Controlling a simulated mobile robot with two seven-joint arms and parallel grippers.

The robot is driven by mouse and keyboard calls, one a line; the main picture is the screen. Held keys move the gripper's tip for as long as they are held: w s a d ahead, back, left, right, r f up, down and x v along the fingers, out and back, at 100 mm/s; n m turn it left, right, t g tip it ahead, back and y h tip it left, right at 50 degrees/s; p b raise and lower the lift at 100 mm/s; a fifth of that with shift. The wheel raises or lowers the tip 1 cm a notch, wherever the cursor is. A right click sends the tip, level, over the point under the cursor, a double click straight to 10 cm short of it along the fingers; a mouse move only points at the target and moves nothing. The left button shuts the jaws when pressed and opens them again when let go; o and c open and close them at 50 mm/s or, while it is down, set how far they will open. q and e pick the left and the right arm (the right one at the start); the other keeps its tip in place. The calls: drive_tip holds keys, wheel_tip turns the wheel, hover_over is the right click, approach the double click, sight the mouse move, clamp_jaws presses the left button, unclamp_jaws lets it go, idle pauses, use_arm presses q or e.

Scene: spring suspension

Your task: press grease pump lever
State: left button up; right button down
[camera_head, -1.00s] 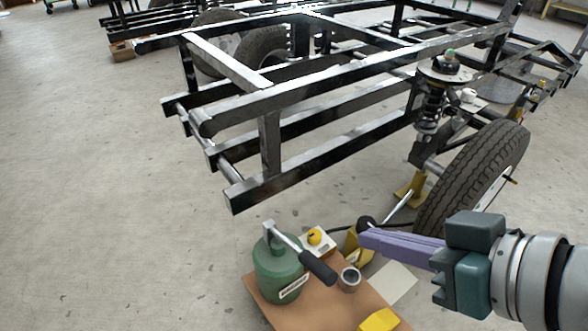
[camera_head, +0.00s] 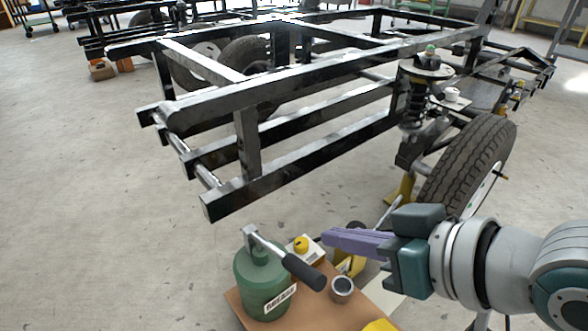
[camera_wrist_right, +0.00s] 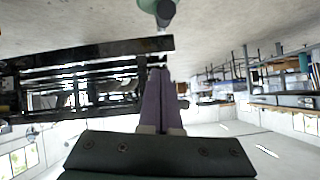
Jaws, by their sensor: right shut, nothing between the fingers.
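The green grease pump (camera_head: 263,284) stands upright on a brown board at the bottom centre of the head view. Its lever (camera_head: 285,257) slopes down to the right from the pump's top and ends in a black grip (camera_head: 305,272). My right gripper (camera_head: 327,238) is shut and empty, its purple fingers pointing left, above and a little right of the grip, apart from it in the picture. In the right wrist view, the shut fingers (camera_wrist_right: 157,85) point up toward a green thing at the top edge, apparently the pump (camera_wrist_right: 158,8). My left gripper is not in view.
The brown board (camera_head: 236,306) also holds a small metal cup (camera_head: 342,287), a device with a yellow knob (camera_head: 301,244) and a yellow item (camera_head: 380,326). A black steel frame (camera_head: 290,180) and a tyre (camera_head: 468,165) stand behind. Floor to the left is clear.

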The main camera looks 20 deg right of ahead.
drive_tip(key=b, duration=0.4)
hover_over(314, 269)
drive_tip(key=w, duration=0.2)
wheel_tip(314, 269, down, 4)
drive_tip(key=f+b, duration=0.1)
drive_tip(key=s+f, duration=0.1)
drive_tip(key=shift+s+f+b, duration=0.3)
drive_tip(key=shift+b, duration=0.1)
drive_tip(key=shift+s+f, duration=0.15)
drive_tip(key=shift+s, duration=0.05)
drive_tip(key=shift+w, duration=0.15)
